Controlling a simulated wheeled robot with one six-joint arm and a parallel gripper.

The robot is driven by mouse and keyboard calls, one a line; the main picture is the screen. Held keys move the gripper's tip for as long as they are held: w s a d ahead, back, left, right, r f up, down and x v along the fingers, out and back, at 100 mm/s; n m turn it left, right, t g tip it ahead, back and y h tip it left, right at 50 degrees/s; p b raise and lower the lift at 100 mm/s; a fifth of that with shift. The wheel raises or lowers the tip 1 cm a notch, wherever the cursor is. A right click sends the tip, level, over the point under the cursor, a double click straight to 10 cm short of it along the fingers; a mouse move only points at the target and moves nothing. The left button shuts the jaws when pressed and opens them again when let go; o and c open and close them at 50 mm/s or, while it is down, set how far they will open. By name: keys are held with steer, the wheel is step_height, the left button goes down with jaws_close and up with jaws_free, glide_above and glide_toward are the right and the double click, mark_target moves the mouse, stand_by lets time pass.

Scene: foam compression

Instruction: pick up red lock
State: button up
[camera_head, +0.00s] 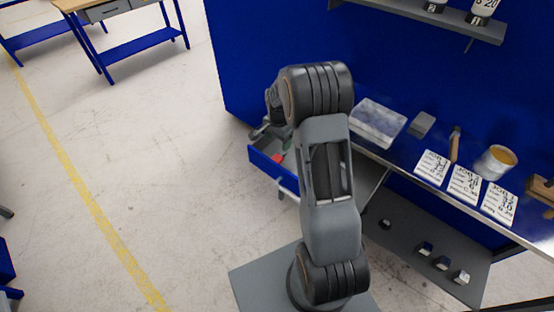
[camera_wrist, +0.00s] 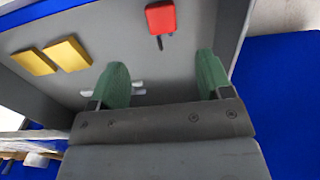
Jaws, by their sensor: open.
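The red lock (camera_wrist: 161,18) lies on the grey floor of an open blue drawer (camera_wrist: 268,75), at the top middle of the wrist view. A dark shackle shows below its red body. My gripper (camera_wrist: 162,75) has two green fingers set wide apart, with nothing between them that it holds. The lock is beyond the fingertips, roughly in line with the gap, and apart from them. In the head view, a small red spot (camera_head: 278,158) shows in the drawer (camera_head: 265,166), partly hidden by my arm and gripper.
Two yellow blocks (camera_wrist: 52,57) lie in the drawer to the left of the lock. Small whitish pieces show behind the left finger. The workbench (camera_head: 395,153) to the right holds a grey-white slab (camera_head: 378,121), several printed cards, and a jar (camera_head: 496,162). Floor to the left is clear.

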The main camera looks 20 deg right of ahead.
mark_target(277, 157)
steer(key=shift+a+f+p, duration=0.1)
steer(key=shift+f+p, duration=0.4)
steer(key=shift+f, duration=4.25)
steer(key=c, duration=1)
steer(key=shift+c, duration=0.6)
steer(key=shift+r, duration=0.15)
